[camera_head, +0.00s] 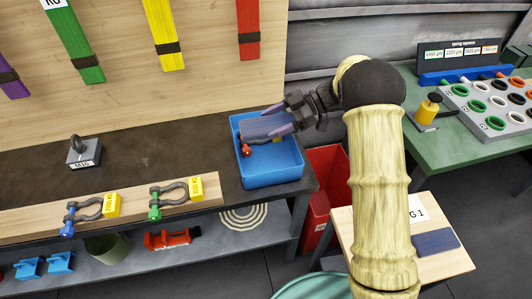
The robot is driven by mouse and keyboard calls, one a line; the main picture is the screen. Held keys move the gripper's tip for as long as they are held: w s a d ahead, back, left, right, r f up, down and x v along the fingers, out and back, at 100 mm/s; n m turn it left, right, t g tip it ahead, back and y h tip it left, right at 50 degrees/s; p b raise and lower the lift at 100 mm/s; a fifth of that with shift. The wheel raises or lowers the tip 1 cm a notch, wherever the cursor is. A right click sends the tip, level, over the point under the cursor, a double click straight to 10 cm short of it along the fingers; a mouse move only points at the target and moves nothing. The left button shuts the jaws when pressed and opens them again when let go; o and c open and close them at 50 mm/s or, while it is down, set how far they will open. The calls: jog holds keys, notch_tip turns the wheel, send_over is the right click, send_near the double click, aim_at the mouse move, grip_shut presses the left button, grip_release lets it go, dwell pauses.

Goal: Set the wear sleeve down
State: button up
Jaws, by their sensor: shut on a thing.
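My gripper (290,116) is over the right part of a blue tray (272,177) on the dark workbench. It is shut on a flat blue-purple sleeve (262,127), which I take to be the wear sleeve. The sleeve sticks out to the left, over the tray's opening. From this angle I cannot tell whether it touches the tray or what lies in it. A small red-ended part (247,150) shows in the tray, partly hidden below the sleeve.
Shackles with green (155,205) and blue ends lie on a wooden strip at the bench's front. A weight (81,152) stands at the left. A red bin (326,170) is right of the bench. A light board (462,262) bears a dark blue pad (437,242).

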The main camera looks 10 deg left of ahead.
jog(key=shift+s+a, duration=0.1)
jog(key=shift+s, duration=0.1)
jog(key=shift+s+f, duration=0.15)
send_over(272, 164)
notch_tip(272, 164, down, 6)
jog(key=shift+r+p, duration=0.1)
jog(key=shift+p, duration=0.25)
jog(key=shift+f, duration=1.85)
jog(key=shift+f, duration=0.1)
jog(key=shift+f, duration=0.3)
jog(key=shift+f, duration=0.2)
jog(key=o, duration=1)
